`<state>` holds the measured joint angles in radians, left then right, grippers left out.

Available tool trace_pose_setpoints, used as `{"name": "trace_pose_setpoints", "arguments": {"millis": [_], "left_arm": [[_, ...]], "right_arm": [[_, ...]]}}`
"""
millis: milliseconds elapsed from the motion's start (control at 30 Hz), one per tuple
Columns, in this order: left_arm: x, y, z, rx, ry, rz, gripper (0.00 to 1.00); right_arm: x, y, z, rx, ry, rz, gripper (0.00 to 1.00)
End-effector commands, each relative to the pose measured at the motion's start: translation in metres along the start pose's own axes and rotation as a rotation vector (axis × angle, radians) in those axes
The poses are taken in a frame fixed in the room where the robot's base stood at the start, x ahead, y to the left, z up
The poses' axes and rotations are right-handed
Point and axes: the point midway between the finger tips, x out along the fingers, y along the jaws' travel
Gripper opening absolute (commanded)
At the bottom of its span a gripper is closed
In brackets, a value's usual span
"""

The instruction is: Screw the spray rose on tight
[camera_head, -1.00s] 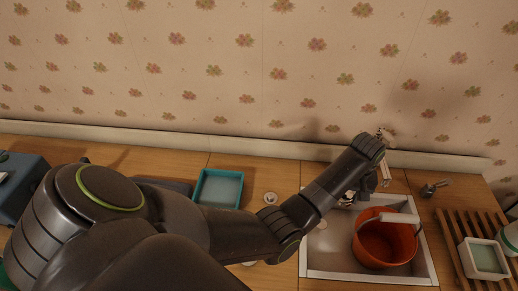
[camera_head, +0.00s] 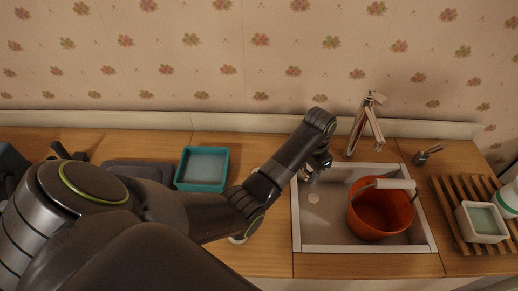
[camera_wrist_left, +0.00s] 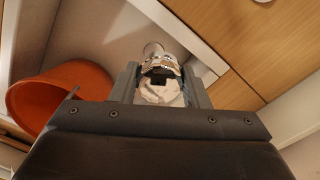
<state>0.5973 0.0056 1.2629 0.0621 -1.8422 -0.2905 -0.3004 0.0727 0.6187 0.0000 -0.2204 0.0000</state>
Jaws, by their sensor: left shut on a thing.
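My left gripper (camera_head: 312,170) is over the left end of the sink, to the left of the orange bucket. In the left wrist view its two grey fingers (camera_wrist_left: 160,88) are shut on a small white and chrome piece (camera_wrist_left: 160,70), which looks like the spray rose. Its far end points away from the fingers, over the sink. In the head view the arm and wrist hide most of it. The tap (camera_head: 365,125) stands behind the sink, to the right of my gripper and apart from it. My right gripper is not in view.
The orange bucket (camera_head: 381,225) stands in the sink (camera_head: 297,225); it also shows in the left wrist view (camera_wrist_left: 50,95). A small grey fitting (camera_head: 428,154) lies right of the tap. A slatted rack (camera_head: 450,215) is at right, a teal tray (camera_head: 203,185) at left.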

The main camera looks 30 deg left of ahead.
Motion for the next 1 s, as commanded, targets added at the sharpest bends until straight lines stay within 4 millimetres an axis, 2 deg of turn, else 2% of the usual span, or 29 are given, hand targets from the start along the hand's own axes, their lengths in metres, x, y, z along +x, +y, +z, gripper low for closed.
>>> {"name": "trace_pose_setpoints", "arguments": {"millis": [100, 500, 800, 1000], "left_arm": [[-0.002, -0.018, 0.012, 0.211, -0.002, -0.001, 0.16], [-0.01, -0.067, 0.048, 0.953, -0.001, -0.002, 0.16], [-0.019, -0.1, 0.077, 1.516, -0.007, -0.005, 0.16], [-0.025, -0.116, 0.093, 1.832, -0.011, -0.005, 0.16]], "right_arm": [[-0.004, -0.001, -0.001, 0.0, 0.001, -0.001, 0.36], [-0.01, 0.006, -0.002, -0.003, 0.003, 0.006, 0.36], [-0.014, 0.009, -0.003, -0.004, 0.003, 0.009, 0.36], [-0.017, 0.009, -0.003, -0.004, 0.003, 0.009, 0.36]]}}
